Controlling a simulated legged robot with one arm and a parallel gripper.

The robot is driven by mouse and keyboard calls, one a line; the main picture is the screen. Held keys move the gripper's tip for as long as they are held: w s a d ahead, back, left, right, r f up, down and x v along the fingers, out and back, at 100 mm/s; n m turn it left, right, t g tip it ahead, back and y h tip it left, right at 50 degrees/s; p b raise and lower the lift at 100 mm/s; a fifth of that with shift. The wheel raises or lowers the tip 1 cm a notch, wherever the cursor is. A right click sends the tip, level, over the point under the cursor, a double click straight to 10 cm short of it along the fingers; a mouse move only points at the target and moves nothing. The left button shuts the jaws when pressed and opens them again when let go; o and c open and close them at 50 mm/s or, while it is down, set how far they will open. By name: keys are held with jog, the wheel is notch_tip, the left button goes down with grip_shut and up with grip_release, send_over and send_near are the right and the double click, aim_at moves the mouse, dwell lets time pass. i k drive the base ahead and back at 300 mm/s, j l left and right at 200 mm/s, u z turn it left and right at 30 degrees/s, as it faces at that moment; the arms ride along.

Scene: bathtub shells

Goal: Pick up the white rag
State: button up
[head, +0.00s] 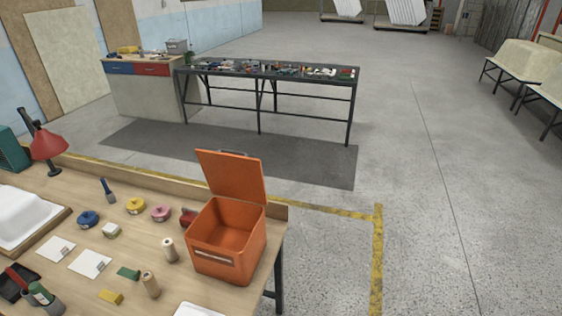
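I cannot make out a white rag for certain. A flat white piece (195,310) lies at the front edge of the wooden workbench (138,232), cut off by the bottom of the head view. Two flat white rectangles with small dark marks, one at the left (56,249) and one closer (90,263), lie on the same bench. A white moulded shell (22,215) sits at the bench's left end. My gripper is not in view.
An open orange box (228,240) stands at the bench's right end. Tape rolls, spools, a brush and a red lamp (48,145) crowd the bench. A long dark table (268,72) with many tools stands behind. The floor on the right (450,220) is clear.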

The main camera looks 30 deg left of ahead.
aim_at(110, 229)
jog(key=i+u, duration=0.4)
jog(key=i+l+u, duration=0.35)
jog(key=i, duration=0.25)
jog(key=i+l+u, duration=0.2)
jog(key=i+u, duration=0.2)
jog(key=i+l+u, duration=0.1)
jog(key=i+u, duration=0.15)
jog(key=u, duration=0.25)
jog(key=i+l+u, duration=0.15)
jog(key=u, duration=0.35)
jog(key=i+l+u, duration=0.25)
jog(key=u, duration=0.2)
jog(key=i+l+u, duration=0.15)
jog(key=l+u, duration=0.35)
jog(key=i+l+u, duration=0.15)
jog(key=u, duration=0.3)
jog(key=i+l+u, duration=0.15)
jog(key=l+u, duration=0.3)
jog(key=k, duration=0.45)
